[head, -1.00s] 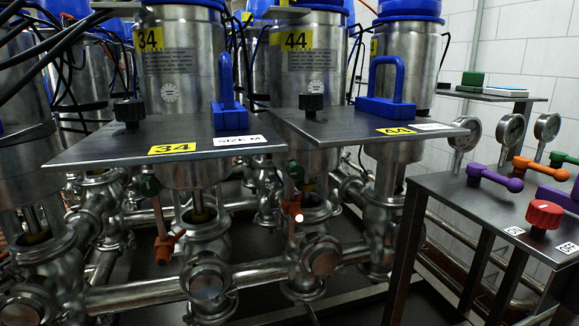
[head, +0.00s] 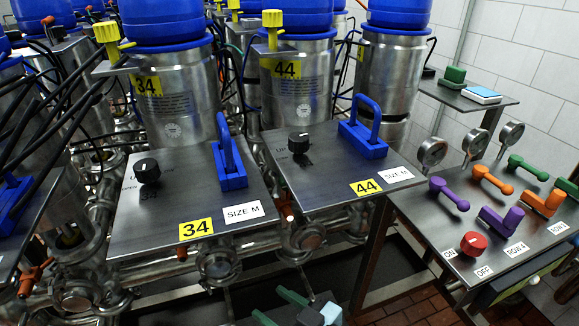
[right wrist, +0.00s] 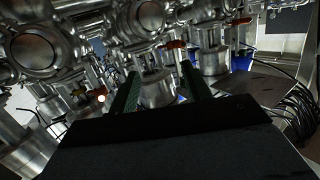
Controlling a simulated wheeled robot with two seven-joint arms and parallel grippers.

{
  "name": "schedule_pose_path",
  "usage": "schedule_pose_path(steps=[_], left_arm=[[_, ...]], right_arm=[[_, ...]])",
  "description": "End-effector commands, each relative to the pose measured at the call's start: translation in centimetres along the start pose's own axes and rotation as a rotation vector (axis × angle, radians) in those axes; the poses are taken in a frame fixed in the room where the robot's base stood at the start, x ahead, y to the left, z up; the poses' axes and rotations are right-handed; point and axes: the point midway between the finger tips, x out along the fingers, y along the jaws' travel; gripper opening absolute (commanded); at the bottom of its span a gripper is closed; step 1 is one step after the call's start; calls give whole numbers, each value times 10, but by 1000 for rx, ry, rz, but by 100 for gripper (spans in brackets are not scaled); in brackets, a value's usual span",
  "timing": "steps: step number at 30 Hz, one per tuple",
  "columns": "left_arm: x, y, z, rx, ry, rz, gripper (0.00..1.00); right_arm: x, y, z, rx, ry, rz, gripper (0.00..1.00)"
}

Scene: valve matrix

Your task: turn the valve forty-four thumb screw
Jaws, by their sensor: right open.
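The plate of valve forty-four (head: 345,165) has a yellow 44 label and a black round knob (head: 298,142) on top. A yellow screw-like piece (head: 272,24) stands on a small bracket by the steel cylinder marked 44 (head: 292,85). I cannot tell for sure which of these is the thumb screw. My right gripper (head: 275,306) is low at the bottom edge, below and in front of the plates, with green fingers apart. In the right wrist view, the open gripper (right wrist: 160,88) faces steel pipes with nothing clearly held. My left gripper is not in view.
Plate 34 (head: 130,215) lies to the left, with its own black knob (head: 147,171) and blue handle (head: 229,165). A blue handle (head: 362,128) stands on plate 44. A panel with coloured levers (head: 440,228) and a red knob (head: 473,244) is on the right. Pipes run below the plates.

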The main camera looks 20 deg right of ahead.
Motion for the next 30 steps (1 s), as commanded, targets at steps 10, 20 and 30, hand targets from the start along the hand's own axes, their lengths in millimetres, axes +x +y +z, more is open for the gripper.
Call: schedule_pose_path(steps=[10,20,30], left_arm=[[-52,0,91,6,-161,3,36],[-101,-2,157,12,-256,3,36],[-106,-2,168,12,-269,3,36]], right_arm=[[-11,34,-106,16,190,237,48],[-32,75,-132,5,181,494,48],[-15,94,-134,-1,173,536,48]])
